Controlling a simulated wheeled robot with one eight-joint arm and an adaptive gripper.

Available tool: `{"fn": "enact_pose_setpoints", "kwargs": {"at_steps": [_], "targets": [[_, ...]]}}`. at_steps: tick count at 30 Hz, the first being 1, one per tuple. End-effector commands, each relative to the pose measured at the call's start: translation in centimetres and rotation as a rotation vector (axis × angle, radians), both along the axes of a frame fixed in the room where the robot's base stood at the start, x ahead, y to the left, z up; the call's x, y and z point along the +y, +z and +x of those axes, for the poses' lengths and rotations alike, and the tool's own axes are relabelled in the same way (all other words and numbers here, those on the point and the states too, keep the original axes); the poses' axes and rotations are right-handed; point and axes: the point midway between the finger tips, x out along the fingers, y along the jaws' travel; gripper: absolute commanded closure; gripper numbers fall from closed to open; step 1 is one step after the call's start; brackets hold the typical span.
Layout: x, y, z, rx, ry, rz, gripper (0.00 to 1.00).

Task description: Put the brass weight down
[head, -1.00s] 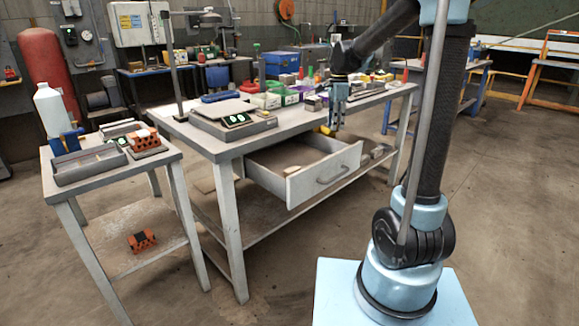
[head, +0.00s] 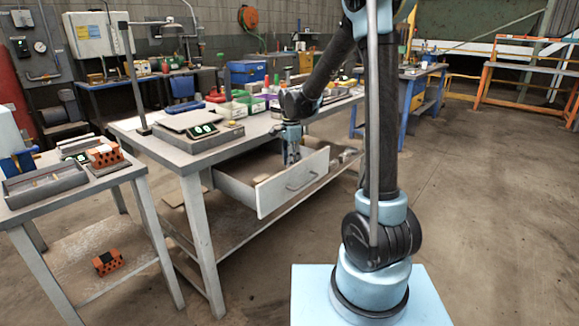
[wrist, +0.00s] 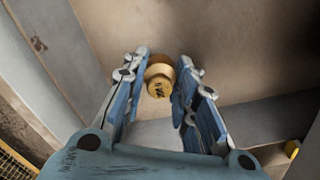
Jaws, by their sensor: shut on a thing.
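The brass weight (wrist: 159,82) is a small yellow-gold knobbed piece with dark marks on its face. In the wrist view it sits between the fingertips of my gripper (wrist: 160,75), which is shut on it. In the head view my gripper (head: 292,155) points down into the open drawer (head: 292,190) of the grey workbench, and the weight is hidden there. The tan drawer floor (wrist: 215,35) lies beneath the weight. I cannot tell whether the weight touches it.
The workbench top (head: 170,142) carries a scale (head: 203,132) and several coloured bins behind the drawer. A side table (head: 75,192) with a tray and an orange hollow brick (head: 104,155) stands at the left. The drawer floor around the weight looks clear.

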Motion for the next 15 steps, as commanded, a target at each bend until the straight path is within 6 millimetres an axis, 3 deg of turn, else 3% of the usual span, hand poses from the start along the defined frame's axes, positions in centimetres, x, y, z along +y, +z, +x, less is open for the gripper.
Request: {"fn": "enact_pose_setpoints", "kwargs": {"at_steps": [6,15], "targets": [[0.0,-1.9,0.0,0.000,0.001,0.000,1.00],[0.1,-2.0,0.0,0.000,0.001,0.000,1.00]]}}
